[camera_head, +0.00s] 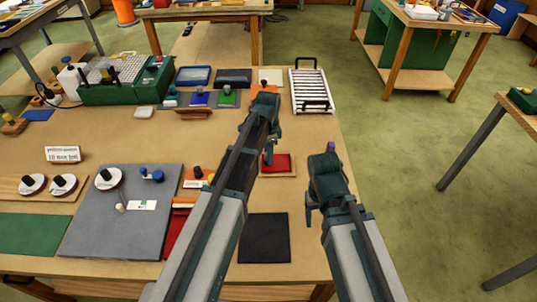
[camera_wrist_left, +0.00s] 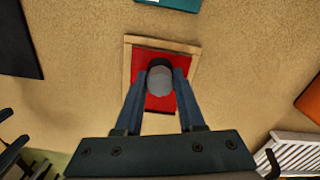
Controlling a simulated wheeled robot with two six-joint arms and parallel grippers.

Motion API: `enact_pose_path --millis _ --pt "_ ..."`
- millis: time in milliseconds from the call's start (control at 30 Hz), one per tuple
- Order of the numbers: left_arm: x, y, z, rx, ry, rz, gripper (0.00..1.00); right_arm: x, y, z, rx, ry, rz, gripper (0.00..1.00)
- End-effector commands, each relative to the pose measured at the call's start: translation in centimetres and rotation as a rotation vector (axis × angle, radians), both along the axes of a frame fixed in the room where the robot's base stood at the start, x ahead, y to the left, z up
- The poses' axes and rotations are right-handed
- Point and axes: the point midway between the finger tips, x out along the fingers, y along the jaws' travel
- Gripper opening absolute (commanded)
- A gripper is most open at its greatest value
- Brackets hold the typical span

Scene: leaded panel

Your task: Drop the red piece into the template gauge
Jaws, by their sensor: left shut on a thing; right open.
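The red piece (camera_head: 282,162) is a flat square with a knob, at the table's right part. It also shows in the left wrist view (camera_wrist_left: 141,62), inside the outline of the pale wooden template gauge (camera_wrist_left: 165,42). The gauge's rim also shows in the head view (camera_head: 278,175). My left gripper (camera_wrist_left: 159,88) is shut on the red piece's dark, grey-topped knob (camera_wrist_left: 160,80), above the gauge. Whether the piece rests fully in the gauge or hangs just above it, I cannot tell. My right gripper (camera_head: 318,200) is open and empty, near the table's right edge.
A white slatted rack (camera_head: 311,90) stands at the back right. A black mat (camera_head: 264,240) lies in front of the gauge. A grey board (camera_head: 120,225) and a green case (camera_head: 120,93) are to the left. The table's middle has bare room.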

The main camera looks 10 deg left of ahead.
Motion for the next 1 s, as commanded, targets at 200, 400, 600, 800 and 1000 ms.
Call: enact_pose_path --millis 200,400,600,800,1000 --pt "0.0 0.0 -0.7 0.000 0.000 0.000 0.00 0.0 0.0 -0.7 0.000 0.000 0.000 0.68" --pt "0.0 0.0 -1.1 0.000 0.000 0.000 0.00 0.0 0.0 -1.1 0.000 0.000 0.000 0.68" --pt "0.0 0.0 -1.1 0.000 0.000 0.000 0.60 0.0 0.0 -1.1 0.000 0.000 0.000 0.68" --pt "0.0 0.0 -1.1 0.000 0.000 0.000 0.73 0.0 0.0 -1.1 0.000 0.000 0.000 0.68" --pt "0.0 0.0 -1.1 0.000 0.000 0.000 0.73 0.0 0.0 -1.1 0.000 0.000 0.000 0.68"
